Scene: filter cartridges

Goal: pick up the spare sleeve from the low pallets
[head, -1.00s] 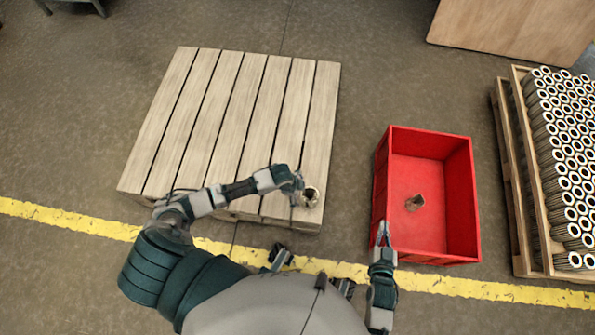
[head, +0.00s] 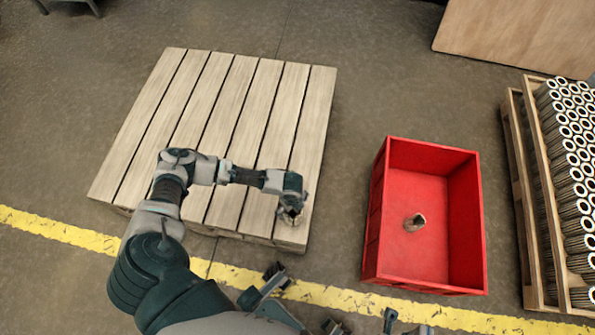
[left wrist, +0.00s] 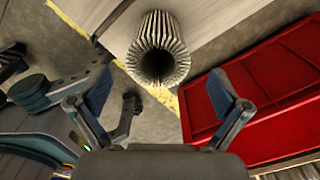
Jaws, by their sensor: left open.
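A short pleated, hollow sleeve (head: 292,218) stands near the front right corner of the low wooden pallet (head: 245,130). In the left wrist view the sleeve (left wrist: 158,48) shows end-on, with its dark bore facing the camera. My left gripper (head: 291,206) is at the sleeve in the head view and partly covers it. In the left wrist view its two fingers (left wrist: 158,104) are spread wide, with the sleeve beyond them and not gripped. My right gripper (head: 390,318) shows only in part at the bottom edge; its jaws are unclear.
A wooden rack (head: 532,190) full of many sleeves is at the far right. A yellow floor line (head: 60,229) runs in front. Floor between pallet and bin is clear.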

